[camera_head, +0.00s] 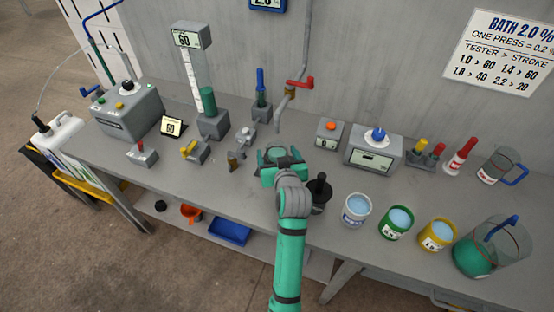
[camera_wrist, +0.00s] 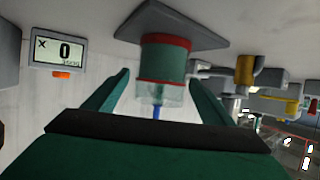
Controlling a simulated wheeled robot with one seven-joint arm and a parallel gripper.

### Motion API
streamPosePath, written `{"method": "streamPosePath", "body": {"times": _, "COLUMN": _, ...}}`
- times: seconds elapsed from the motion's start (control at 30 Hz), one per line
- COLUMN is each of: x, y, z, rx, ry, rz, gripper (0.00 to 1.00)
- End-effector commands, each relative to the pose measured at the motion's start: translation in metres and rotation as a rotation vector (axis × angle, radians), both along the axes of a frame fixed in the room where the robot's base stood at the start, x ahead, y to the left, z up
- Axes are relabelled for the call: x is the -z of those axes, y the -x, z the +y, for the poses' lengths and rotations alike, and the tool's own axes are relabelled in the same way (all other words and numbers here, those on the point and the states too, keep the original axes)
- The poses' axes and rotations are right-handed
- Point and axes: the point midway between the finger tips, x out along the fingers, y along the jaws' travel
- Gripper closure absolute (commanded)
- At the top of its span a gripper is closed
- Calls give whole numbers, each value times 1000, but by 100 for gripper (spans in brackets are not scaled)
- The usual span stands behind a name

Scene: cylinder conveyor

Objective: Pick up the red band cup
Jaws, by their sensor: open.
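The red band cup (camera_wrist: 163,62) is in the wrist view, which is upside down. It has a teal body with red bands and a clear part at its rim, and it stands on a grey square base (camera_wrist: 172,24). My gripper (camera_wrist: 158,78) is open, with one finger on each side of the cup in that view. I see no clear contact. In the head view my gripper (camera_head: 278,163) is low over the middle of the bench, around a pale teal round rim (camera_head: 277,152). The hand hides the cup's lower part there.
A small box with an orange button (camera_head: 329,131) stands to the right. Brass fittings (camera_head: 235,160) are close on the left. A black-handled pot (camera_head: 319,193) and a white cup (camera_head: 356,209) stand at the front right. A red-handled tap (camera_head: 300,84) hangs behind.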

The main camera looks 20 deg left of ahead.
Motion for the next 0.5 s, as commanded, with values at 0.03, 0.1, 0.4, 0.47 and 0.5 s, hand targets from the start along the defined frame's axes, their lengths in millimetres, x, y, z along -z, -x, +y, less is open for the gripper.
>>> {"method": "streamPosePath", "body": {"times": 0.03, "x": 1, "y": -2, "z": 1, "rx": 0, "ry": 0, "rz": 0, "gripper": 23}}
{"method": "streamPosePath", "body": {"times": 0.1, "x": 1, "y": -2, "z": 1, "rx": 0, "ry": 0, "rz": 0, "gripper": 23}}
{"method": "streamPosePath", "body": {"times": 0.4, "x": 1, "y": -2, "z": 1, "rx": 0, "ry": 0, "rz": 0, "gripper": 59}}
{"method": "streamPosePath", "body": {"times": 0.47, "x": 1, "y": -2, "z": 1, "rx": 0, "ry": 0, "rz": 0, "gripper": 73}}
{"method": "streamPosePath", "body": {"times": 0.5, "x": 1, "y": -2, "z": 1, "rx": 0, "ry": 0, "rz": 0, "gripper": 83}}
